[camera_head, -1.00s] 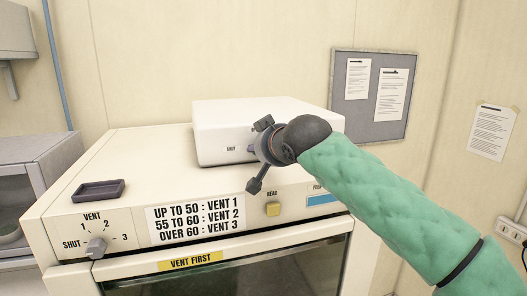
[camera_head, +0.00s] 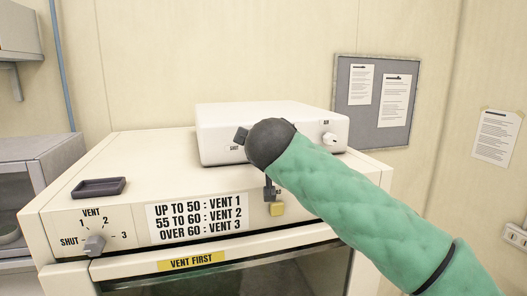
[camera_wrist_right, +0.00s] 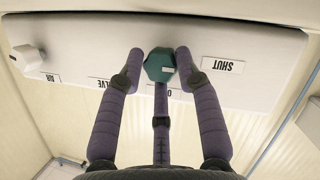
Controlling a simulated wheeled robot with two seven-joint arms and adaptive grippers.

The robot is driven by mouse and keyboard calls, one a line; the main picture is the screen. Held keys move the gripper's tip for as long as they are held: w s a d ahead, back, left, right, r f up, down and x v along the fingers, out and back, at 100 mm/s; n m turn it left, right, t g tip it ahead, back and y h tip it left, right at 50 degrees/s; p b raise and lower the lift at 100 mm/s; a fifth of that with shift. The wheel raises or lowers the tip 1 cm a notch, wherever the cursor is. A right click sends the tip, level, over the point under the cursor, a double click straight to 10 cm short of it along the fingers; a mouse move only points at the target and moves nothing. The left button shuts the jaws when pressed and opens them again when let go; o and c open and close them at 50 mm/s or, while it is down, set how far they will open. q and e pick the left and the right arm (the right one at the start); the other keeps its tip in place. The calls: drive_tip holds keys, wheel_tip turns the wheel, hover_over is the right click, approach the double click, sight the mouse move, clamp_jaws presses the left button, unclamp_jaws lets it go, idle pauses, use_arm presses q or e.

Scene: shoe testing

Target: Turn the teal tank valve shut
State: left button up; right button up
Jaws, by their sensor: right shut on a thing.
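The teal tank valve is a small hexagonal knob (camera_wrist_right: 158,64) on the front of a white box (camera_head: 215,119). In the wrist view it sits between the fingertips of my right gripper (camera_wrist_right: 160,72), which is shut on it. A SHUT label (camera_wrist_right: 223,65) is right of the knob there, upside down, and a partly covered label starting with O is below the knob. In the head view my dark right wrist hides the knob, and one finger points up-left and another down. My left gripper is not in view.
A white knob (camera_head: 328,139) marked AIR is at the box's right end. The box stands on a cream cabinet with a grey VENT dial (camera_head: 95,245), a yellow button (camera_head: 277,209) and a dark tray (camera_head: 98,187). A pinboard (camera_head: 361,119) hangs behind.

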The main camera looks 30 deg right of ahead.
drive_tip(key=shift+w+a+f, duration=0.15)
drive_tip(key=shift+a+f, duration=0.05)
drive_tip(key=shift+f, duration=0.3)
drive_tip(key=o, duration=1.1)
drive_tip(key=shift+d+r, duration=0.1)
drive_tip(key=shift+r, duration=0.05)
drive_tip(key=shift+w, duration=0.1)
drive_tip(key=shift+s+r, duration=0.3)
drive_tip(key=shift+s, duration=0.1)
drive_tip(key=v, duration=1.1)
drive_tip(key=shift+a, duration=0.25)
